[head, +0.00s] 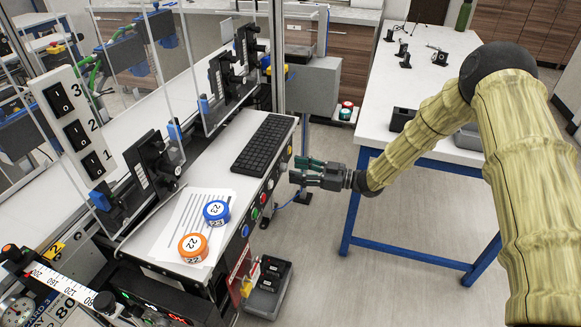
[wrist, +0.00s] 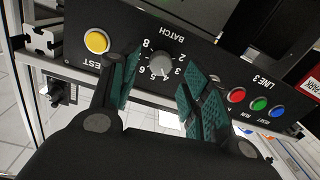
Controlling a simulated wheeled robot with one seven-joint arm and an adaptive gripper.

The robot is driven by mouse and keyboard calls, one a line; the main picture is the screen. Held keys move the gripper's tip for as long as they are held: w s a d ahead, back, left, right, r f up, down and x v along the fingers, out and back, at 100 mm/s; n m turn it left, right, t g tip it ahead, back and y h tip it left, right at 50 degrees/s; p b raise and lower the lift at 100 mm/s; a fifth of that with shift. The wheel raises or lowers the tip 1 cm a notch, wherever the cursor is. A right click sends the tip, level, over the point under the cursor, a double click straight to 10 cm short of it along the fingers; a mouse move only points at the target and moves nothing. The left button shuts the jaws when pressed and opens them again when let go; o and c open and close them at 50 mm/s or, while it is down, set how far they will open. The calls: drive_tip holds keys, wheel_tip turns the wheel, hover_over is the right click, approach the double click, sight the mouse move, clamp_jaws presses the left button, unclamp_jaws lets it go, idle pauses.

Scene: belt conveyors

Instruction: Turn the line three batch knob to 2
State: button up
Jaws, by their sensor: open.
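The batch knob (wrist: 160,66) is a small grey round knob on a black panel (wrist: 215,68) marked BATCH and LINE 3. The lettering appears upside down in the wrist view. Numbers ring the knob, with 2 and 3 on its right side; its pointer setting is too small to read surely. My gripper (wrist: 159,75) is open, its green-padded fingers on either side of the knob with visible space between. In the head view my gripper (head: 293,171) points left at the button panel (head: 266,190) on the desk's front edge; the knob cannot be made out there.
A yellow button (wrist: 97,41) lies left of the knob; red (wrist: 236,95), green (wrist: 260,103) and blue (wrist: 277,111) buttons lie right. A keyboard (head: 263,144), blue tape roll (head: 216,212) and orange roll (head: 193,247) sit on the desk. A blue-legged table (head: 430,150) stands right.

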sight(284, 167)
drive_tip(key=shift+x, duration=1.6)
drive_tip(key=shift+c, duration=0.4)
clamp_jaws()
